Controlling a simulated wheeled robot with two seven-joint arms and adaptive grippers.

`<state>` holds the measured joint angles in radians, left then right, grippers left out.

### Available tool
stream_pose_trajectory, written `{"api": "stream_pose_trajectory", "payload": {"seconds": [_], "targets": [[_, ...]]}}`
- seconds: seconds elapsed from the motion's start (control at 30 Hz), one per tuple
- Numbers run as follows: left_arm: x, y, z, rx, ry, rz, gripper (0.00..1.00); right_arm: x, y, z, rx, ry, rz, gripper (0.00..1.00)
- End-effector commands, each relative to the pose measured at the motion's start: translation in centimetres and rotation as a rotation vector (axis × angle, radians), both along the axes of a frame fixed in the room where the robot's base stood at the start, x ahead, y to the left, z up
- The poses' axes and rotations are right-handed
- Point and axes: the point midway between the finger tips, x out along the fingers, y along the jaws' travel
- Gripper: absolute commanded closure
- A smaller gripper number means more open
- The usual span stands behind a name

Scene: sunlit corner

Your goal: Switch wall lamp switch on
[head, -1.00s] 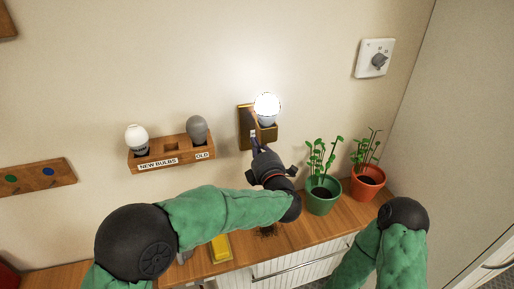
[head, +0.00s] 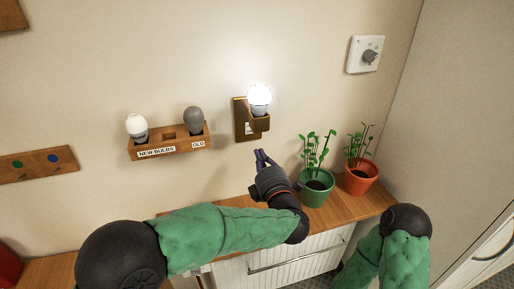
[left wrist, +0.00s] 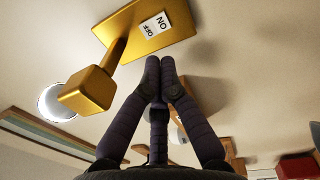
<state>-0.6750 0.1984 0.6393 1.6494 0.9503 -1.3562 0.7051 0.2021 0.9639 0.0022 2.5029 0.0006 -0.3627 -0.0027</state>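The wall lamp has a brass plate (head: 240,119) on the wall, an arm with a square socket (head: 260,124) and a brightly lit bulb (head: 259,97). Its small white switch (head: 249,131) is on the plate; in the left wrist view the switch (left wrist: 155,25) shows the words ON and OFF. I cannot tell which side is pressed in. My left gripper (head: 262,155) is below the lamp, apart from the plate. In the left wrist view its fingertips (left wrist: 160,72) are together with nothing between them. My right gripper is out of the head view; only part of my right arm shows.
A wooden bulb holder (head: 170,145) is left of the lamp, with a white bulb (head: 137,126) and a grey bulb (head: 194,118). Green (head: 317,192) and orange (head: 360,180) plant pots stand on the cabinet (head: 231,201). A dial (head: 366,55) is on the wall at right.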

Motion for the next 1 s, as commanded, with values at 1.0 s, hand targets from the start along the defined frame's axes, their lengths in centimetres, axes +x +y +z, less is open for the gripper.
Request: {"api": "stream_pose_trajectory", "payload": {"seconds": [1.0], "targets": [[-3.8, -1.2, -0.4, 0.001, 0.001, 0.0, 1.0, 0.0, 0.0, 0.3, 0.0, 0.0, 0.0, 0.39]]}}
